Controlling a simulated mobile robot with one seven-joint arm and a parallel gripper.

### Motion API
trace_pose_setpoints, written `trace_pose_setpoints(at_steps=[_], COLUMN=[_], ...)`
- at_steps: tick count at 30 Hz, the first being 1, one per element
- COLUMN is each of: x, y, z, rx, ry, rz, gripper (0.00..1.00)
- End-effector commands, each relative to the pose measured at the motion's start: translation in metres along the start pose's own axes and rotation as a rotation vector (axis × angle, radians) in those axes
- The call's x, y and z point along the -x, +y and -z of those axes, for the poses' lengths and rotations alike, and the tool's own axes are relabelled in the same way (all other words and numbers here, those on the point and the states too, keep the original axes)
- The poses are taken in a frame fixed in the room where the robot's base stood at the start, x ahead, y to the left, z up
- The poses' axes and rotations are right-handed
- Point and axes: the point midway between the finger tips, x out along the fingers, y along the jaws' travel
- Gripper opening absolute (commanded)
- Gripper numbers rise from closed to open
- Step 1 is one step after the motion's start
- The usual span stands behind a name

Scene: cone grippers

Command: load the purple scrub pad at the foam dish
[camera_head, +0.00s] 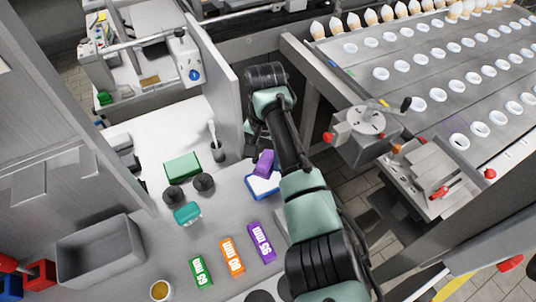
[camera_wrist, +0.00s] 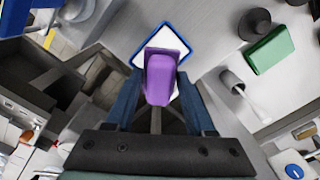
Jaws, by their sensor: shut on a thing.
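The purple scrub pad (camera_head: 264,161) is clasped in my gripper and also shows in the wrist view (camera_wrist: 160,82), between the two blue fingers. My gripper (camera_wrist: 158,88) is shut on its sides; in the head view my arm hides most of the fingers. The foam dish, a white square with a blue rim (camera_head: 263,188), lies on the counter just in front of the pad in the head view. In the wrist view the dish (camera_wrist: 161,37) shows beyond the pad, which overlaps its near part. I cannot tell whether the pad touches the dish.
A green block (camera_head: 182,165), two dark round pieces (camera_head: 174,194) and a teal block (camera_head: 187,213) lie left of the dish. Labelled green, orange and purple blocks (camera_head: 261,242) lie nearer. A brush in a holder (camera_head: 217,150) stands behind. A grey bin (camera_head: 98,255) is at left.

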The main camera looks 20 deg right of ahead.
Motion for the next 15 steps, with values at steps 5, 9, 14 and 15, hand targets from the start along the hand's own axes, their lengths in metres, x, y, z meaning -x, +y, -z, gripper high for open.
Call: trace_pose_setpoints(at_steps=[5, 9, 14, 15], x=[-0.02, -0.035, -0.049, -0.051], y=[0.0, 0.0, 0.001, 0.001], z=[0.001, 0.0, 0.001, 0.0], rx=[-0.002, -0.002, -0.003, -0.003], ry=[0.001, 0.001, 0.001, 0.001], rz=[0.0, 0.0, 0.0, 0.0], gripper=[0.09, 0.09, 0.09, 0.09])
